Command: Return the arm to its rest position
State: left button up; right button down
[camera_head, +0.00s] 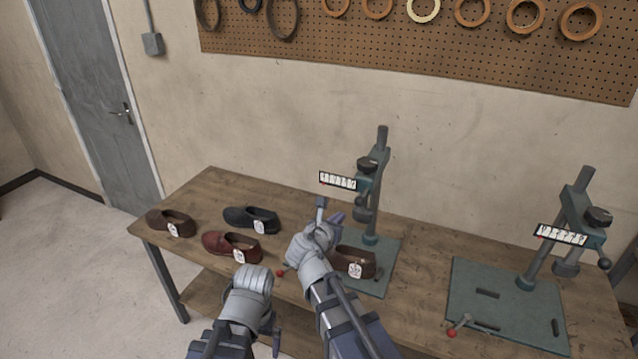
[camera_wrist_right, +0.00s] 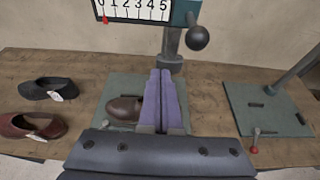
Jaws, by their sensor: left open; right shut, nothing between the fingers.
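A brown shoe (camera_head: 356,262) lies on that machine's green base plate, just right of my right wrist; in the right wrist view the fingers partly cover the shoe (camera_wrist_right: 124,108). My left gripper (camera_head: 262,318) is low in front of the table, holding nothing that I can see; its fingertips are mostly hidden.
A brown shoe (camera_head: 171,223), a black shoe (camera_head: 251,219) and a red-brown shoe (camera_head: 232,246) lie on the table's left part. A second machine (camera_head: 578,225) stands at right, a red-knobbed lever (camera_head: 458,326) at its plate. Another red knob (camera_head: 281,273) is beside my right wrist.

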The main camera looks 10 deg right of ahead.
jog(key=s+a+f+m+g+y, duration=0.2)
jog(key=s+a+f+m+g, duration=0.2)
jog(key=s+m, duration=0.4)
jog(key=s+a+f+m+g+y+b, duration=0.1)
jog(key=s+a+f+m+g+y, duration=0.1)
jog(key=s+a+f+m+g, duration=0.2)
jog(key=s+a+f+m+g+y, duration=0.2)
jog(key=s+f+m, duration=0.5)
jog(key=s+m, duration=0.5)
jog(key=shift+a+f+m+g+y, duration=0.35)
jog(key=shift+a+m+g, duration=0.35)
jog(key=shift+a+g, duration=0.3)
